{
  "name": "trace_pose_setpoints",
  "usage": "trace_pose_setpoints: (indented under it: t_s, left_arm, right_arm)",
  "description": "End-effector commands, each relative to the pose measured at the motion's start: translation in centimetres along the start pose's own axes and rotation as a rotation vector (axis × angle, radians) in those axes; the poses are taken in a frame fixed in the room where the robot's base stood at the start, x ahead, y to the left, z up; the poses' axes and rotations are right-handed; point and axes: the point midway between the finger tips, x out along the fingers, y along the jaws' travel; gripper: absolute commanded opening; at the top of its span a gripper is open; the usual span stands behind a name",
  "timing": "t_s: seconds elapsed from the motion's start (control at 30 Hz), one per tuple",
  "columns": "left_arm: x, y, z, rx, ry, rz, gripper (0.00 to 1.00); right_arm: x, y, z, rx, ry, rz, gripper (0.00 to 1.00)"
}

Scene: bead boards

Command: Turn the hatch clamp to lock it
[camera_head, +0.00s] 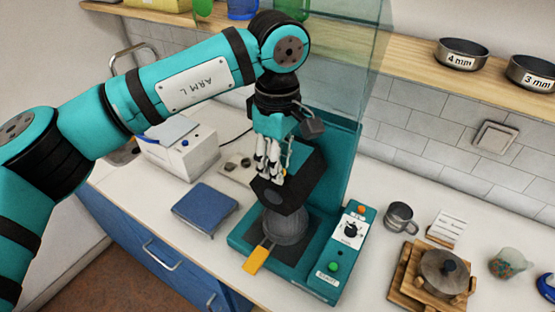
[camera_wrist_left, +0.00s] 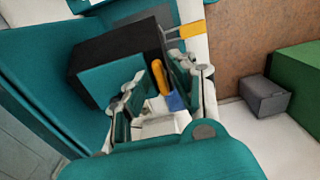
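The teal machine (camera_head: 318,276) stands on the counter with a black block (camera_head: 300,190) at its upper front. In the left wrist view the black block (camera_wrist_left: 110,52) carries a short yellow-orange lever (camera_wrist_left: 158,78), which looks like the hatch clamp. My left gripper (camera_head: 270,172) reaches down at the block from above. In the wrist view its two fingers (camera_wrist_left: 160,100) are apart, with the lever between them and gaps beside it. I cannot tell whether either finger touches it. The gripper hides most of the lever in the head view. My right gripper is out of view.
A yellow handle (camera_head: 257,260) sticks out low from the machine's front, beside a round grey part (camera_head: 284,226). A control panel (camera_head: 350,232) is on its right. A blue book-like pad (camera_head: 205,208) and a white box (camera_head: 180,150) lie left. A wooden stand (camera_head: 408,285) is right.

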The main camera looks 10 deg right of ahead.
Motion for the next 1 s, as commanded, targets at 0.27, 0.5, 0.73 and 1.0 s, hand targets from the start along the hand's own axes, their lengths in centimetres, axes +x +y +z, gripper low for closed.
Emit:
trace_pose_setpoints:
  t_s: [0.27, 0.5, 0.73, 1.0]
  left_arm:
    - [0.0, 0.0, 0.0, 0.0, 0.0, 0.0, 0.0]
    - [0.0, 0.0, 0.0, 0.01, 0.0, 0.0, 0.0]
    - [0.1, 0.0, 0.0, 0.089, 0.0, 0.002, 0.0]
    - [0.1, -0.1, 0.0, 0.298, 0.001, 0.005, 0.0]
  right_arm:
    - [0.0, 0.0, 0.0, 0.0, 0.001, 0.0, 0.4]
    - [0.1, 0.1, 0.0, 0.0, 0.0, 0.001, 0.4]
    - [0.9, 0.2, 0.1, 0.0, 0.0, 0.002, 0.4]
    - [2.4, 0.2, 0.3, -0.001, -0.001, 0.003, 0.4]
